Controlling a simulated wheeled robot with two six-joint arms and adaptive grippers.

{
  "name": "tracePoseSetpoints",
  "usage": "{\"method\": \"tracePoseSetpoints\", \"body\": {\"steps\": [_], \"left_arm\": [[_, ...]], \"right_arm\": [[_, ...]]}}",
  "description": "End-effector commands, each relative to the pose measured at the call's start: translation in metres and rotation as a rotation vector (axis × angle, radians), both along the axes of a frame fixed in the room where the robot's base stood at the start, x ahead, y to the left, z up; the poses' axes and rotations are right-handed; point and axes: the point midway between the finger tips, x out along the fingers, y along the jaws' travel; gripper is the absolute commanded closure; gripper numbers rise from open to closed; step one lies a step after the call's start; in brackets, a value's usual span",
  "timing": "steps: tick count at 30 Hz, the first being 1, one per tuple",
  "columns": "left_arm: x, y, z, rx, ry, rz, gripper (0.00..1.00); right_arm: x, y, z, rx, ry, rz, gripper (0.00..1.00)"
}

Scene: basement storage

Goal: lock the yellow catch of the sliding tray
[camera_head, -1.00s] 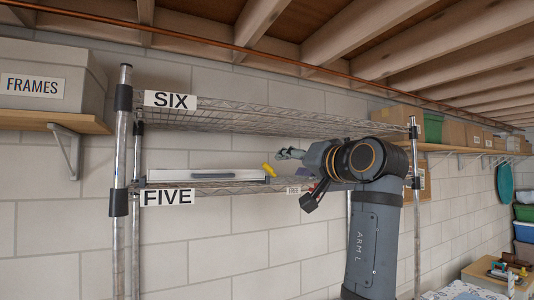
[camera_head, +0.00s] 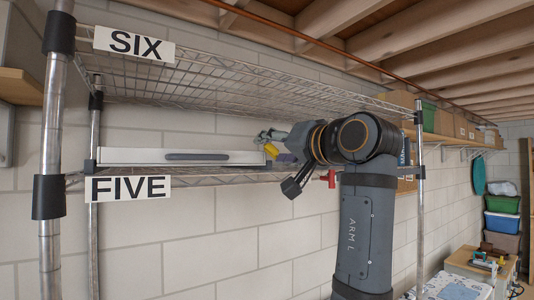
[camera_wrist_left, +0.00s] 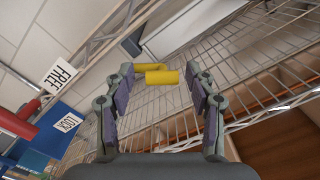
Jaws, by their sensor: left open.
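The sliding tray (camera_head: 130,156) is a long white drawer front with a grey handle on the shelf marked FIVE. The yellow catch (camera_head: 271,150) sits at the tray's right end. My left gripper (camera_head: 277,162) is open beside the catch, coming from the right. In the left wrist view, the yellow catch (camera_wrist_left: 162,77) shows as a bent yellow bar between the open fingertips of my left gripper (camera_wrist_left: 158,72). No clear contact shows. White labels FREE (camera_wrist_left: 60,75) and LOCK (camera_wrist_left: 68,123) lie to the left there. My right gripper is not in view.
Wire shelf SIX (camera_head: 240,80) hangs above the tray. Metal posts (camera_head: 52,150) stand at both ends of the rack. A red part (camera_head: 329,178) is near shelf FIVE's right side; red also shows in the wrist view (camera_wrist_left: 17,122). A block wall is behind.

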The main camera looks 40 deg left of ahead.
Motion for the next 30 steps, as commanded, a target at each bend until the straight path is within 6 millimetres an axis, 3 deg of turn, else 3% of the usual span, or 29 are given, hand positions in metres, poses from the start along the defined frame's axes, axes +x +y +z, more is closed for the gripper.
{"method": "tracePoseSetpoints", "body": {"steps": [8,20,30], "left_arm": [[-0.0006,-0.0004,0.0003,-0.001,0.000,0.001,0.45],[-0.0005,-0.0003,0.0001,-0.001,0.000,0.001,1.00],[-0.0021,0.0003,-0.0038,-0.025,-0.058,0.001,1.00]], "right_arm": [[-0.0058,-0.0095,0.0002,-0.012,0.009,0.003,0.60],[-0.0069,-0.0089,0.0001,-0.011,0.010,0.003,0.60],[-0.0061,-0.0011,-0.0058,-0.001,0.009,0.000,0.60]]}}
